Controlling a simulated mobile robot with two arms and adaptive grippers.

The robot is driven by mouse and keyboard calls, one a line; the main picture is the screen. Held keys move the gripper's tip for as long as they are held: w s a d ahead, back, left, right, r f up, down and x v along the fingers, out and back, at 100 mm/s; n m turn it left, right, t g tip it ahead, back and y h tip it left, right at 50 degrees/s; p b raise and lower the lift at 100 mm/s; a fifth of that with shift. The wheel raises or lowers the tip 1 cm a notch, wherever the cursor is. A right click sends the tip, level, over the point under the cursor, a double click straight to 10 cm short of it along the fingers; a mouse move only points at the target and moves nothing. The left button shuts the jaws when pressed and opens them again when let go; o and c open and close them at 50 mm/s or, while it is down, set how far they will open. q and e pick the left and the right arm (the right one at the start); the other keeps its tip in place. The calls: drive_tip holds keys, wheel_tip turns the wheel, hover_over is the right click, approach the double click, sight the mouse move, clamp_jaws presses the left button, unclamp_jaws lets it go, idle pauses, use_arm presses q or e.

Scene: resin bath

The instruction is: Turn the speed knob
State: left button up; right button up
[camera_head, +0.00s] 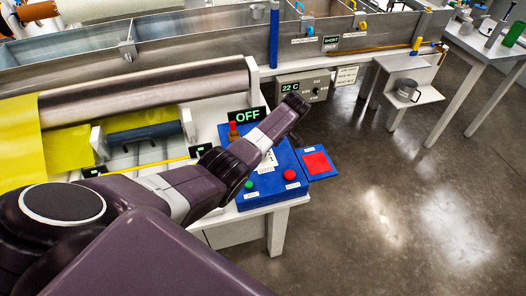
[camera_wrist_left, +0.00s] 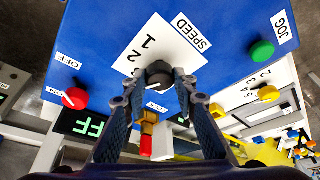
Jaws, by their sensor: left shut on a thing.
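The speed knob (camera_wrist_left: 159,72) is a dark round knob on a white dial plate (camera_wrist_left: 150,45) marked SPEED, with the numbers 1, 2 and 3 readable. The plate is on a blue control panel (camera_wrist_left: 100,30), which also shows in the head view (camera_head: 262,197). My left gripper (camera_wrist_left: 160,82) is shut on the knob, one finger on each side. The fingers hide part of the dial, and where the knob points is hard to tell. In the head view my left arm covers the knob and gripper. My right gripper is in neither view.
The panel has a red button (camera_head: 290,174), a green button (camera_head: 249,185) and a red-topped part (camera_head: 233,130) close behind the arm. A display (camera_head: 247,116) reads OFF. A metal roller (camera_head: 150,90) with yellow sheet lies left; open floor (camera_head: 400,200) is right.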

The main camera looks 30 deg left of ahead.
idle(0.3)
use_arm(q)
drive_tip(key=o, duration=1.2)
drive_tip(key=shift+c, duration=0.2)
drive_tip(key=v, duration=1.2)
drive_tip(key=shift+a+r, duration=0.1)
